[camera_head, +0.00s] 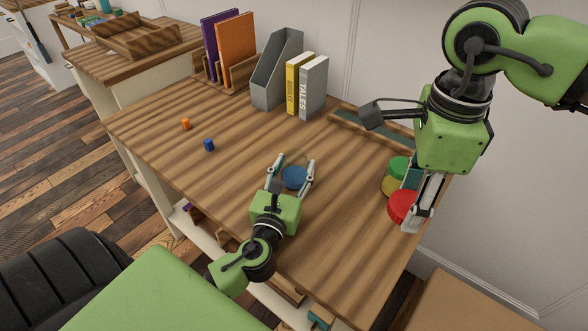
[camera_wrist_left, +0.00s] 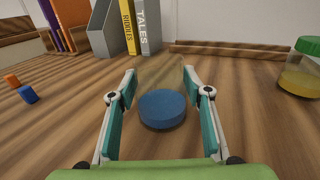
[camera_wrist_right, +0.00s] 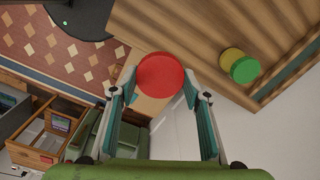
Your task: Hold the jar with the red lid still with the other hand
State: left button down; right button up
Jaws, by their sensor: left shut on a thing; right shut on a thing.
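My right gripper (camera_head: 410,205) is shut on this jar from above.
A green-lidded jar with yellow contents (camera_head: 391,187) stands close behind the red lid. An orange cube (camera_head: 186,123) and a blue cube (camera_head: 209,145) lie at left. Books (camera_head: 312,88) and a grey file holder (camera_head: 277,70) stand at the back.

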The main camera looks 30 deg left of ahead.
pick_arm(q)
jog(key=shift+r, duration=0.1)
jog(key=c, duration=1.1)
grip_release()
jog(key=shift+f, duration=0.2)
